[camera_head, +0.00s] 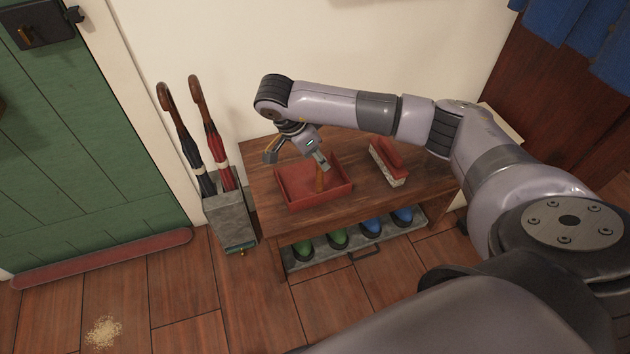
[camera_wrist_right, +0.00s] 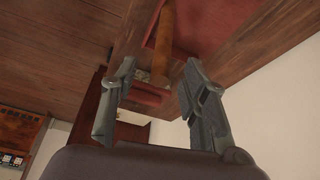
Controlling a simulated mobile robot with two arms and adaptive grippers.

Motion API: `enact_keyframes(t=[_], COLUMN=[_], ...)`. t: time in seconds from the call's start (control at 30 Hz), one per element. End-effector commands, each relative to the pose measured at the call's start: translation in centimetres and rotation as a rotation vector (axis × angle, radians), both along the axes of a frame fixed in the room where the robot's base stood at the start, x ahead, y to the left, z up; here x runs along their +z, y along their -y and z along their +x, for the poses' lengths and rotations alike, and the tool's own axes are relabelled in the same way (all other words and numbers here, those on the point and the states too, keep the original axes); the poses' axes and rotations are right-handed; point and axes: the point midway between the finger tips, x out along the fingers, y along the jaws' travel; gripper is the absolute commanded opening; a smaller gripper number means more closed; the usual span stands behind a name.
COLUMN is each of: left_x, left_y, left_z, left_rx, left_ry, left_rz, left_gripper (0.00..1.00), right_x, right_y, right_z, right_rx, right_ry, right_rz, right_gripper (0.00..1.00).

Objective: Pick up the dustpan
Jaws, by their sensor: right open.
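The dustpan is a red, shallow pan (camera_head: 292,187) lying on the wooden bench, with a brown wooden handle (camera_head: 319,181). In the right wrist view its red pan (camera_wrist_right: 215,25) fills the top and its handle (camera_wrist_right: 163,45) points down toward the gap between my fingers. My right gripper (camera_head: 297,160) is open and empty, above the back part of the dustpan. Its fingers (camera_wrist_right: 160,68) are spread to either side of the line of the handle; whether they touch it cannot be told. My left gripper is not in view.
A red brush with pale bristles (camera_head: 388,162) lies on the bench (camera_head: 262,188) to the right. Umbrellas stand in a grey holder (camera_head: 229,219) at left. A crumb pile (camera_head: 103,333) lies on the floor.

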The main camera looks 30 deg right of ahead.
Motion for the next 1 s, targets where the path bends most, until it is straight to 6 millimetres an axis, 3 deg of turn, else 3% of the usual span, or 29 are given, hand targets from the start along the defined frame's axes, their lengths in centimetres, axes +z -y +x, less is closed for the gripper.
enact_keyframes(t=[0.2, 0.47, 1.0], left_x=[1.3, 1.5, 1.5], left_y=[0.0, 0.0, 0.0], left_z=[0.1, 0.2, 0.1], left_rx=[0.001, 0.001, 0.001], left_ry=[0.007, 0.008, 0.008], left_rz=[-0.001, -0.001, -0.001], left_gripper=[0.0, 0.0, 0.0], right_x=[-2.4, -2.6, -2.6], right_y=[1.3, 1.4, 1.3], right_z=[0.1, 0.1, 0.1], right_rx=[-0.001, -0.001, -0.001], right_ry=[0.0, 0.001, 0.001], right_rz=[0.001, 0.001, 0.001], right_gripper=[0.41, 0.41, 0.06])
